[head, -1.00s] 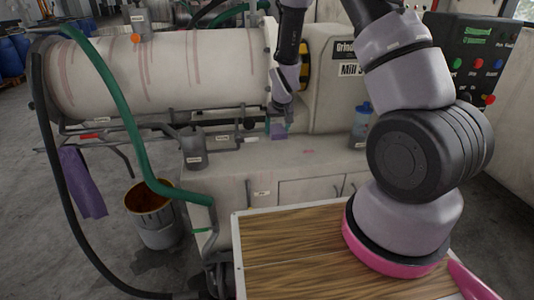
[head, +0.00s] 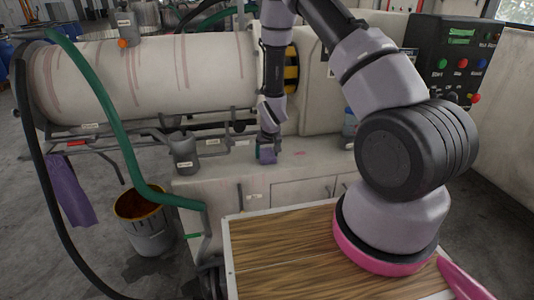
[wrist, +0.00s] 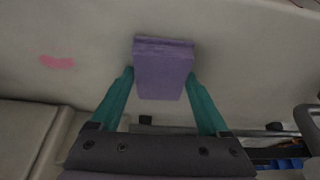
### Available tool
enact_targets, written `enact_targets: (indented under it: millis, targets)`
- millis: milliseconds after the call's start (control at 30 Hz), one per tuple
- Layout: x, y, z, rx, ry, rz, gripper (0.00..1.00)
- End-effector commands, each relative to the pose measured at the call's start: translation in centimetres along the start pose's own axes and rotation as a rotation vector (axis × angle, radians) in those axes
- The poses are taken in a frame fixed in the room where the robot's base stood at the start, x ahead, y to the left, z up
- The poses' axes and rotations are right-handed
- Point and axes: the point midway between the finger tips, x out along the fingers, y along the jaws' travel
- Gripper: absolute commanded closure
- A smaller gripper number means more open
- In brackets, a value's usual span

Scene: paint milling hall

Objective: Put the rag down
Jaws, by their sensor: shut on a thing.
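In the head view the gripper points down over the pale ledge (head: 225,173) in front of the mill. The rag shows there only as a small purple patch. The rag is close above the ledge or touching it; I cannot tell which. A second purple cloth (head: 68,190) hangs from a rail at the left.
The horizontal mill drum (head: 150,75) and its pipes stand behind and left of the gripper. A bottle (head: 349,129) stands on the ledge to the right. A green hose (head: 125,140) and a bucket (head: 145,225) are at the left. A wood-topped surface (head: 280,245) is in front.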

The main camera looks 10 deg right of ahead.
Motion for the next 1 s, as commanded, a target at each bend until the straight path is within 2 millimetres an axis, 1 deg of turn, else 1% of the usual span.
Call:
enact_targets:
  millis: [133, 167, 200, 567, 667, 767, 867, 1000]
  targets:
    - [0.4, 0.0, 0.2, 0.0, -0.001, 0.0, 0.73]
    - [0.4, 0.0, 0.2, 0.0, -0.001, 0.0, 0.1]
    - [0.4, 0.0, 0.2, 0.0, -0.001, 0.0, 0.0]
    - [0.4, 0.2, 0.3, 0.002, -0.003, 0.003, 0.0]
    - [0.0, 0.2, 0.0, 0.003, -0.002, 0.003, 0.0]
    - [-1.4, 0.1, 0.0, 0.001, 0.0, 0.002, 0.0]
    - [-3.4, 0.1, 0.0, 0.001, 0.001, 0.001, 0.0]
    - [-6.7, 0.1, -0.1, 0.002, 0.003, 0.0, 0.0]
